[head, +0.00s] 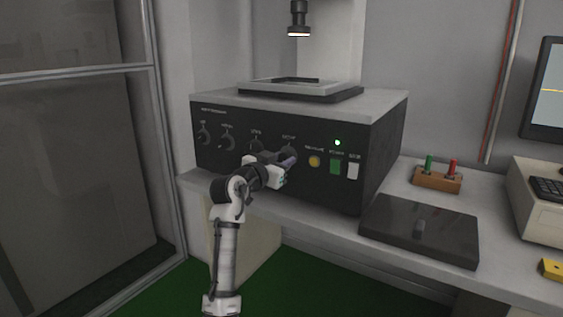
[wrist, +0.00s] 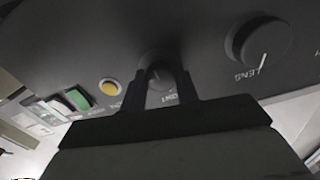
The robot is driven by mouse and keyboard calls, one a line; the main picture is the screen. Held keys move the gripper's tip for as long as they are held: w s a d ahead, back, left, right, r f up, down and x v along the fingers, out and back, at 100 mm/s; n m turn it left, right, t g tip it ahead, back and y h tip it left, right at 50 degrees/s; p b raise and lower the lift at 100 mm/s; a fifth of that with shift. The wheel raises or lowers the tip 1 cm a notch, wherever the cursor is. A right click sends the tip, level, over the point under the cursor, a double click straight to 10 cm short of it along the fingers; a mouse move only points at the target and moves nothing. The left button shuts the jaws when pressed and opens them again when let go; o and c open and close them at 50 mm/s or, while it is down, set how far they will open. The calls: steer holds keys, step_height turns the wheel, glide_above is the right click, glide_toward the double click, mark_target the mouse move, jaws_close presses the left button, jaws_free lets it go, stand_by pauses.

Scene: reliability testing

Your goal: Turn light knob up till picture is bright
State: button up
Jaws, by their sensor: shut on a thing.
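The black instrument box (head: 380,135) stands on the bench with a row of dial knobs on its dark front panel. My gripper (head: 290,159) is at the rightmost knob, which it mostly hides in the head view. In the wrist view my gripper (wrist: 163,78) has its two dark fingers closed around the sides of a round knob (wrist: 156,64). The label by this knob is partly covered. The lens knob (wrist: 262,42) is apart from the fingers, at right in the wrist view.
A yellow button (head: 314,160), a green switch (head: 335,167) and a white switch (head: 353,170) sit beside the held knob. A green indicator (head: 337,142) is lit. A dark flat box (head: 420,231) lies on the bench. A lit lamp (head: 299,22) hangs above.

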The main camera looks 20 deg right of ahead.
steer(key=o, duration=1)
steer(key=shift+c, duration=0.2)
steer(key=v, duration=1.4)
steer(key=shift+d, duration=0.1)
